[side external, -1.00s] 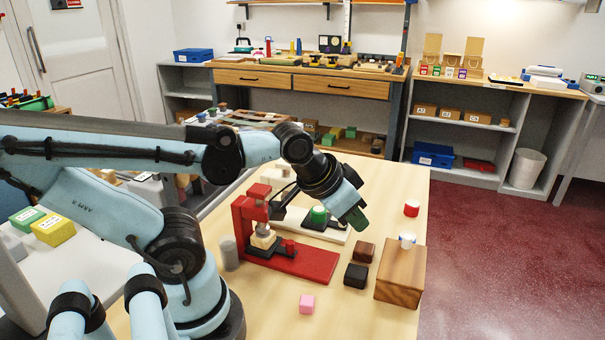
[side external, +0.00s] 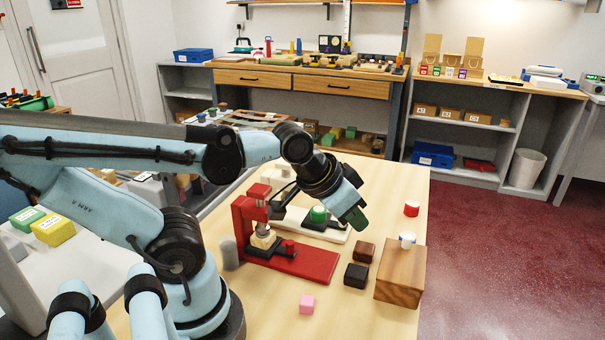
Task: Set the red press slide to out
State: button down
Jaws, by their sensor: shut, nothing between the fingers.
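The red press (side external: 316,264) stands on the wooden table, with its upright column at the left end and a long flat base reaching right. Its slide carries a pale block (side external: 262,242) and sits at the column end, under the press head. A small red knob (side external: 290,247) stands just right of the block. The right part of the base is bare. My gripper (side external: 356,220) is shut and empty, tilted down above and right of the red press, apart from it. Its fingertips look dark green. How high it is above the table is hard to tell.
A white press (side external: 336,236) with a green cylinder (side external: 318,214) stands just behind the red one. Brown (side external: 365,251) and black (side external: 356,275) blocks, a wooden box (side external: 402,278) and a pink cube (side external: 307,304) are to the right and front. A grey cylinder (side external: 229,255) is left.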

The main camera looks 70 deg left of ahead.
jog(key=c, duration=1.4)
grip_release()
jog(key=shift+s+a, duration=0.1)
jog(key=shift+c, duration=0.2)
jog(key=o, duration=0.4)
jog(key=s+n, duration=0.1)
jog(key=s+a+n+g+y, duration=0.1)
jog(key=n, duration=0.1)
jog(key=s+f+n+g, duration=0.1)
jog(key=n, duration=0.1)
jog(key=shift+a, duration=0.4)
jog(key=n+g+y, duration=0.3)
jog(key=n+g, duration=0.1)
jog(key=n, duration=0.5)
send_near(290, 243)
jog(key=shift+x, duration=4.4)
grip_shut()
